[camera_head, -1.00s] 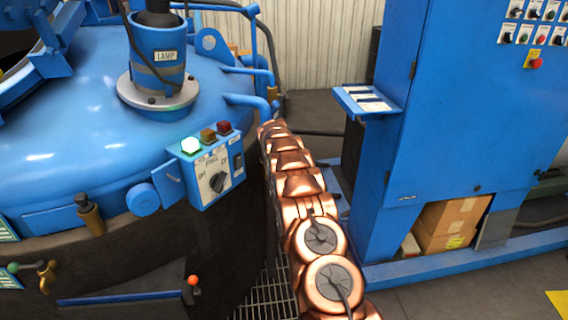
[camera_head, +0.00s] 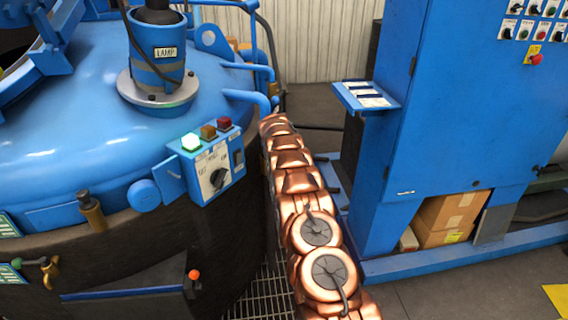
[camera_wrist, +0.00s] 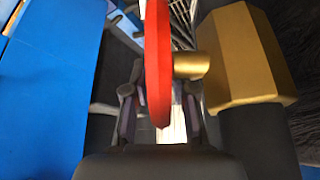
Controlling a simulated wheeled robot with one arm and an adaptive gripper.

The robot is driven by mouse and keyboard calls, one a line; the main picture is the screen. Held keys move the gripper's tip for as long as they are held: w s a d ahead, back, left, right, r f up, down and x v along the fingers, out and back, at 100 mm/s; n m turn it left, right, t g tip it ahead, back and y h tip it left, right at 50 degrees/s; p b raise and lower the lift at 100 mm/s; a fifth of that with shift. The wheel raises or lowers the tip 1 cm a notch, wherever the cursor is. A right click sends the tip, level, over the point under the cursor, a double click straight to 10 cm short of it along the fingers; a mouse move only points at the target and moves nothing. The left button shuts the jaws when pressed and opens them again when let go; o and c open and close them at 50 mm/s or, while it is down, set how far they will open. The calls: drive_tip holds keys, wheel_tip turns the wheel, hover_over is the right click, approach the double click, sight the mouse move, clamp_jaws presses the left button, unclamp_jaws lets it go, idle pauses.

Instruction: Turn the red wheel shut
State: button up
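The red wheel (camera_wrist: 158,62) shows edge-on in the wrist view, at top centre. Its brass stem (camera_wrist: 190,66) runs right to a brass valve body (camera_wrist: 248,58). My gripper (camera_wrist: 160,103) is open, with one dark finger on each side of the wheel's lower part. A gap shows between the wheel and each finger. Whether the rim is fully between the fingertips in depth, I cannot tell. I cannot make out the red wheel or my gripper in the head view, where my copper-coloured arm reaches away from me.
The blue furnace (camera_head: 80,130) with a switch box (camera_head: 212,170) stands left of my arm. A blue cabinet (camera_head: 440,120) with a small shelf (camera_head: 366,98) stands to the right. Cardboard boxes (camera_head: 447,215) sit at its base. Blue surface (camera_wrist: 50,70) fills the wrist view's left.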

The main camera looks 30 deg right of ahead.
drive_tip(key=shift+o, duration=1)
drive_tip(key=shift+r, duration=0.1)
drive_tip(key=shift+v, duration=6)
drive_tip(key=shift+s, duration=0.1)
